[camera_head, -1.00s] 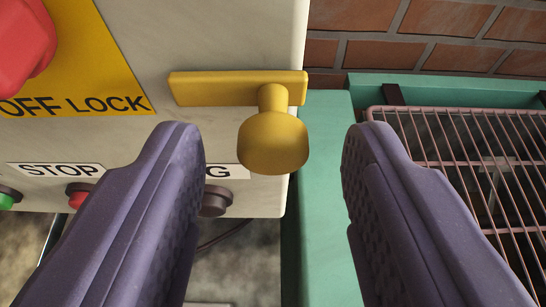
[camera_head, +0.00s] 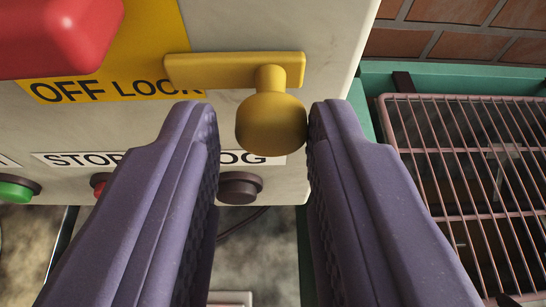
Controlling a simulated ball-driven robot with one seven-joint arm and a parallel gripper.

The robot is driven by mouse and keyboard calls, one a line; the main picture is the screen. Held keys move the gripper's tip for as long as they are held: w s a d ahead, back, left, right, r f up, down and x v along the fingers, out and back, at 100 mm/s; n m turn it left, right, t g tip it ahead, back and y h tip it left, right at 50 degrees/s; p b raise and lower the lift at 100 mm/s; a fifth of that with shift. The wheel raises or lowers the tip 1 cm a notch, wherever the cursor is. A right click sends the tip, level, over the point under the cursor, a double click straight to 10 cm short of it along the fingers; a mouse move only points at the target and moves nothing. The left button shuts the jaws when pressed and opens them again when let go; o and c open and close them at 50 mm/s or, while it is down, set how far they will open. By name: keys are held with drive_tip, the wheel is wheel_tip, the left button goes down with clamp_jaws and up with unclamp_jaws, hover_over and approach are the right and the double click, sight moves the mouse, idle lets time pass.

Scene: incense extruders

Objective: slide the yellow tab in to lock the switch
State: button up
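The yellow tab (camera_head: 205,72) is a flat bar with a round knob (camera_head: 270,124) on its right part, mounted on the pale control box. Its left end lies over the yellow "OFF LOCK" plate (camera_head: 150,45), covering part of the last letters. The red switch (camera_head: 60,35) is at upper left, partly cut off, with a gap between it and the bar. My gripper (camera_head: 263,112) is open, partly narrowed, with its purple fingers on either side of the knob. The right finger appears to touch the knob's right side. A small gap shows at the left finger.
Below the plate are a green button (camera_head: 14,188), a partly hidden red button (camera_head: 99,184) and a dark button (camera_head: 238,187). A pink wire rack (camera_head: 470,170) stands right, beside a teal frame (camera_head: 440,75) and brick wall (camera_head: 445,42).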

drive_tip(key=shift+o, duration=1.3)
drive_tip(key=shift+a, duration=0.2)
drive_tip(key=shift+d, duration=0.1)
drive_tip(key=p+v, duration=0.2)
drive_tip(key=v, duration=0.5)
drive_tip(key=shift+s+r, duration=0.15)
drive_tip(key=shift+s, duration=0.25)
